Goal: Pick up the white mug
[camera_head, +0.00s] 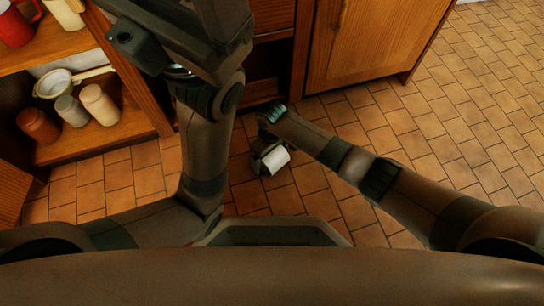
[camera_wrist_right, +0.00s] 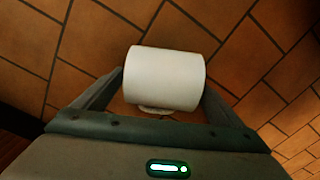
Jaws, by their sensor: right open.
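The white mug (camera_head: 275,160) is low over the tiled floor, just below the end of my right arm in the head view. In the right wrist view the mug (camera_wrist_right: 165,78) shows side-on, its body lying crosswise, with part of its handle at its lower edge. My right gripper (camera_wrist_right: 163,82) is open, with one finger at each end of the mug's body. I cannot tell whether the fingers touch it. In the head view my right gripper (camera_head: 266,150) is partly hidden by its own wrist. My left arm rises out of the top of the head view; its fingers are not visible.
An open wooden shelf unit (camera_head: 150,115) at left holds a red mug (camera_head: 14,25), a strainer (camera_head: 52,84) and several jars. A wooden cabinet (camera_head: 375,45) stands at the top. The tiled floor (camera_head: 470,120) at right is clear.

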